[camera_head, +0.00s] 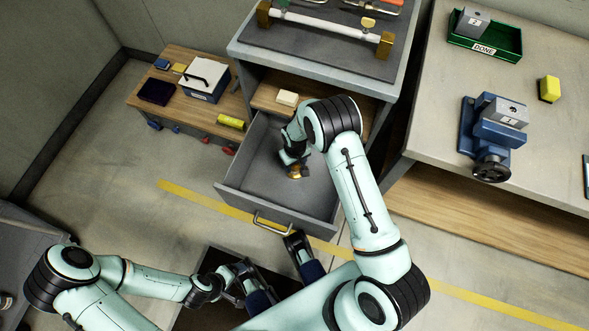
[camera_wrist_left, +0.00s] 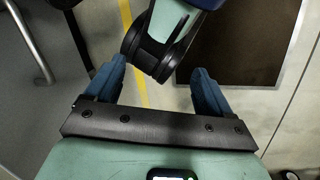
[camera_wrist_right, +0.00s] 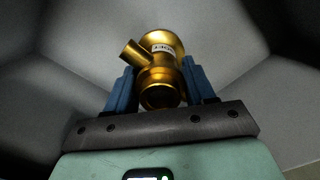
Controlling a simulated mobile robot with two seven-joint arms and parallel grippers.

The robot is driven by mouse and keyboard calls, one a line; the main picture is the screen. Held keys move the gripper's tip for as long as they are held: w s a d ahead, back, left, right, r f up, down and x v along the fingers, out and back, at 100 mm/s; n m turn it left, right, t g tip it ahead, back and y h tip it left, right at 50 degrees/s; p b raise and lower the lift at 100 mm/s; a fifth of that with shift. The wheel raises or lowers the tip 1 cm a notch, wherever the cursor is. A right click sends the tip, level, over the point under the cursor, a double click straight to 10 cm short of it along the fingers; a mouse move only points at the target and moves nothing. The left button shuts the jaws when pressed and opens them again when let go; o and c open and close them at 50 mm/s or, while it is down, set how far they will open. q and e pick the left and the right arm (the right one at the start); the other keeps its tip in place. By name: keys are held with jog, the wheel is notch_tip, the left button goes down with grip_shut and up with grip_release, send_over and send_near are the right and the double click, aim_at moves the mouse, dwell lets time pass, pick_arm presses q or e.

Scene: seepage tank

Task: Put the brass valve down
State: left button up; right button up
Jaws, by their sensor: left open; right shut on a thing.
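The brass valve (camera_wrist_right: 160,62) is a gold body with a side stub and a small white label. In the right wrist view it sits between the blue fingers of my right gripper (camera_wrist_right: 162,88), which is shut on it. In the head view my right gripper (camera_head: 291,164) reaches into the open grey drawer (camera_head: 240,178), with the valve (camera_head: 296,173) at its tip, partly hidden. I cannot tell whether the valve touches the drawer floor. My left gripper (camera_wrist_left: 160,82) is open and empty; in the head view it is low near the front of my body.
The drawer has a handle (camera_head: 272,222) and a bare floor around the valve. The grey cabinet (camera_head: 300,62) stands above it, with a small pale block (camera_head: 288,98) on its shelf. A wooden bench (camera_head: 160,110) is at left; a worktable with a blue vise (camera_head: 492,130) is at right.

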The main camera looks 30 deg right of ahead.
aim_at(295, 169)
notch_tip(295, 169, down, 6)
jog(key=shift+r+b, duration=0.25)
jog(key=shift+b, duration=0.35)
pick_arm(q)
jog(key=shift+w+a+f+t, duration=0.15)
jog(key=shift+w+a+f, duration=0.1)
jog(key=shift+w+f, duration=0.2)
jog(key=shift+w+a+f+t, duration=0.15)
jog(key=shift+w+a+f, duration=0.15)
jog(key=shift+w, duration=0.25)
pick_arm(e)
jog(key=shift+w, duration=0.1)
jog(key=shift+f, duration=0.15)
jog(key=o, duration=1.3)
pick_arm(q)
jog(key=shift+w+f, duration=0.15)
pick_arm(e)
jog(key=shift+r, duration=0.25)
pick_arm(q)
jog(key=s+d+r+g+p, duration=0.1)
jog(key=s+d+r+p, duration=0.1)
jog(key=s+r, duration=0.1)
jog(key=shift+s+r+p, duration=0.3)
jog(key=shift+s+p, duration=0.05)
jog(key=shift+s, duration=0.35)
pick_arm(e)
notch_tip(295, 169, up, 12)
jog(key=shift+f, duration=0.1)
